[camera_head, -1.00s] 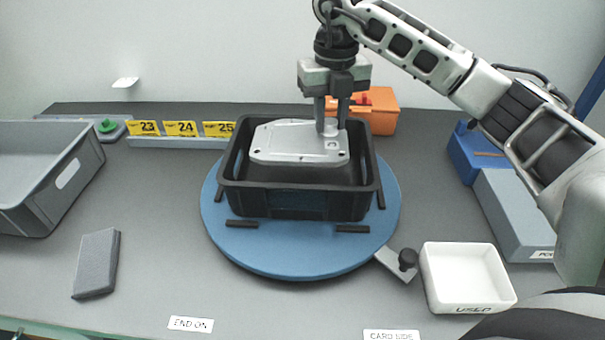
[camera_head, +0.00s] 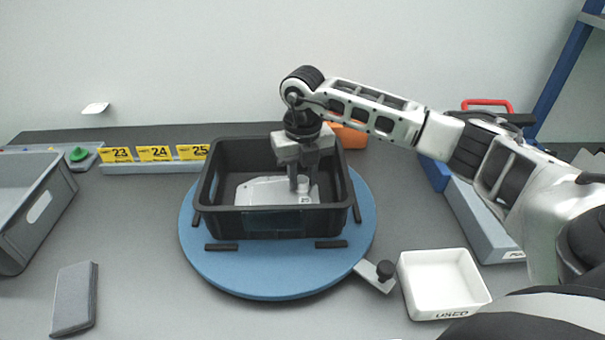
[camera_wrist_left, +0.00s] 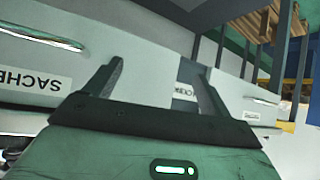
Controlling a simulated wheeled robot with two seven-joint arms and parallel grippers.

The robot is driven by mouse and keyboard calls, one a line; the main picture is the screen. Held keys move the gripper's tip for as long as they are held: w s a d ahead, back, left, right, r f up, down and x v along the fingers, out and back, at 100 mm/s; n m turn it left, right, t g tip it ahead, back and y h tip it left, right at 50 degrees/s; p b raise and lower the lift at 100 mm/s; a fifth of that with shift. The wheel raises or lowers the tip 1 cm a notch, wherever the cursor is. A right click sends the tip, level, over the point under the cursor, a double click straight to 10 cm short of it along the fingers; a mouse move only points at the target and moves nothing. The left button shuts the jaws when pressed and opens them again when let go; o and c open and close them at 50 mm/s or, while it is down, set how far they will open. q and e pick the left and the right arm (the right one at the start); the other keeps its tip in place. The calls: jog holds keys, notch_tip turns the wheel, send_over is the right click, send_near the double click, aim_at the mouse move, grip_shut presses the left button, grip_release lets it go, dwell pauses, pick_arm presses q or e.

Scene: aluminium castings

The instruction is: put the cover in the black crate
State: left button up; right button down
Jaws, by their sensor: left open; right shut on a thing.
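The cover (camera_head: 262,190) is a flat light-grey aluminium plate. In the head view it is inside the black crate (camera_head: 268,222), low down, with its near edge hidden behind the crate's front wall. My right gripper (camera_head: 303,188) points down into the crate and is shut on the cover at its right end. Whether the cover touches the crate floor cannot be told. The crate stands on a round blue turntable (camera_head: 275,283). My left gripper (camera_wrist_left: 160,85) shows only in the left wrist view, open and empty, away from the crate.
A grey bin (camera_head: 30,225) stands at the left, with a grey block (camera_head: 74,298) in front of it. A white tray (camera_head: 442,284) is right of the turntable. Yellow number cards (camera_head: 154,153) stand behind. An orange box (camera_head: 348,137) is behind the crate, partly hidden by my right arm.

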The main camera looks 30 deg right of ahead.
jog(key=shift+f, duration=0.2)
jog(key=c, duration=1.1)
grip_release()
jog(key=shift+c, duration=0.2)
pick_arm(q)
jog(key=shift+r, duration=0.15)
pick_arm(e)
jog(key=shift+r, duration=0.1)
jog(key=shift+r, duration=0.5)
pick_arm(q)
jog(key=shift+d+f+b, duration=0.25)
jog(key=shift+f+b, duration=0.1)
jog(key=shift+b, duration=0.5)
pick_arm(e)
notch_tip(320, 180, up, 11)
jog(key=shift+r, duration=0.15)
pick_arm(q)
jog(key=shift+s+f, duration=0.15)
